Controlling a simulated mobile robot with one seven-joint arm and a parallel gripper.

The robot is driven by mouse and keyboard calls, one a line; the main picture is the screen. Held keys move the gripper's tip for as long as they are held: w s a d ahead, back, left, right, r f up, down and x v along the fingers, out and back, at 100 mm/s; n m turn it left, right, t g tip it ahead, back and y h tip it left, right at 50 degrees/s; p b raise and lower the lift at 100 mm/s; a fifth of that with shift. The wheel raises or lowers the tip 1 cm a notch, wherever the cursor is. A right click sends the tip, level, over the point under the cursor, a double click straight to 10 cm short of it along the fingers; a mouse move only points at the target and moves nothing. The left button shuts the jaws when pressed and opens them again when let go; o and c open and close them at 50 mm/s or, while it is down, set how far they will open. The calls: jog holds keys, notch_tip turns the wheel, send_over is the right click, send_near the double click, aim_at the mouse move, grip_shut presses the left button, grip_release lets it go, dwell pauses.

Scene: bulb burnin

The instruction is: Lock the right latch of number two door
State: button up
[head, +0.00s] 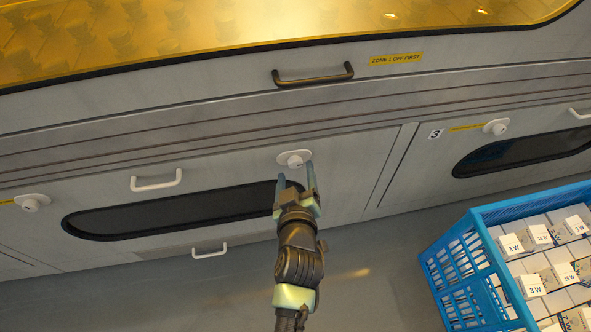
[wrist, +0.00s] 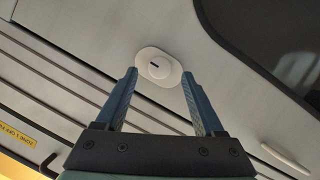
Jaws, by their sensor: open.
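The middle door (head: 345,180) has a dark oval window; its own number is not visible, but the door to its right bears a 3. Its right latch (head: 295,159) is a round white knob on a pale oval plate at the door's upper right. In the wrist view this latch (wrist: 158,66) shows a short dark mark on the left part of the knob. My gripper (head: 296,177) is open and empty, just below the latch in the head view. In the wrist view my gripper's fingers (wrist: 159,77) lie either side of the knob; I cannot tell whether they touch it.
Another latch (head: 30,203) is at the left, and one (head: 497,127) is on door 3. White handles (head: 156,184) and (head: 210,252) stick out from the front. A dark handle (head: 313,78) is above. A blue crate (head: 480,225) of boxes stands lower right.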

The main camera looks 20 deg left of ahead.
aim_at(296, 165)
jog(key=shift+b+x, duration=0.3)
jog(key=shift+x, duration=1.25)
grip_shut()
